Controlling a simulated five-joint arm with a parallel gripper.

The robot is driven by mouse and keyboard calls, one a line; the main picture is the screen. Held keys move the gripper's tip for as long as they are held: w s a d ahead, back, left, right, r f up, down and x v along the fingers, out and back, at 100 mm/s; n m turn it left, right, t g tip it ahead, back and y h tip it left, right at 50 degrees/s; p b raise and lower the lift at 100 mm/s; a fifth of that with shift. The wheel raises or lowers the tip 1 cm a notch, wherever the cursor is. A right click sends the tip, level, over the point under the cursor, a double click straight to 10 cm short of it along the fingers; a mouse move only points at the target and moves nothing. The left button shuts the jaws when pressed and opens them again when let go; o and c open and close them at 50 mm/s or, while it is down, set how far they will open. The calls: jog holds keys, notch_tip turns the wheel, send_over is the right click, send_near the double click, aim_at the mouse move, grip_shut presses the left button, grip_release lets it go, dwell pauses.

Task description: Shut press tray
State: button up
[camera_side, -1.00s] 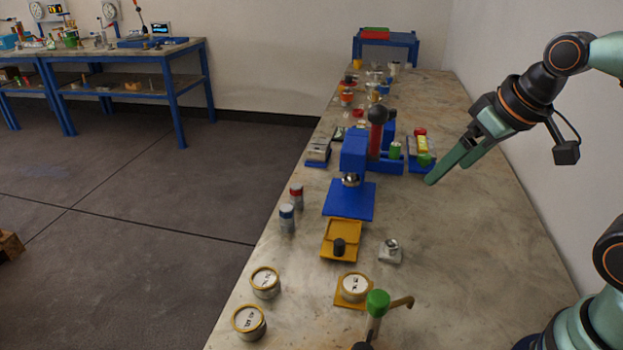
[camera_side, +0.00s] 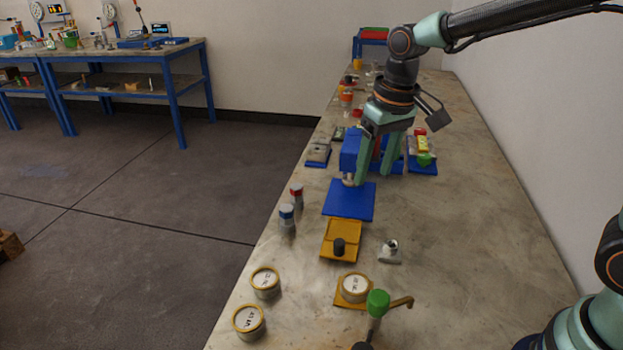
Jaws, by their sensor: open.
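The blue press (camera_side: 350,150) stands on the bench with a flat blue plate (camera_side: 349,200) at its front. The yellow tray (camera_side: 342,236), with a black knob (camera_side: 339,246) on it, lies in front of that plate, pulled out toward the camera. My gripper (camera_side: 377,172) is open and points down beside the press head, its two fingers apart. A red part of the press (camera_side: 376,148) shows between the fingers; I cannot tell whether they touch it. My gripper hides much of the press's upper part.
A small metal piece (camera_side: 390,253) stands right of the tray. Several round tins, including one on a yellow plate (camera_side: 353,288) by a green-topped handle (camera_side: 378,303), are nearer. Two small cans (camera_side: 287,218) stand left.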

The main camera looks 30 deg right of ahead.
jog(key=g, duration=0.2)
send_near(340, 242)
jog(key=f, duration=0.9)
jog(key=shift+a+f, duration=0.15)
jog(key=shift+a, duration=0.05)
grip_shut()
dwell(1.1)
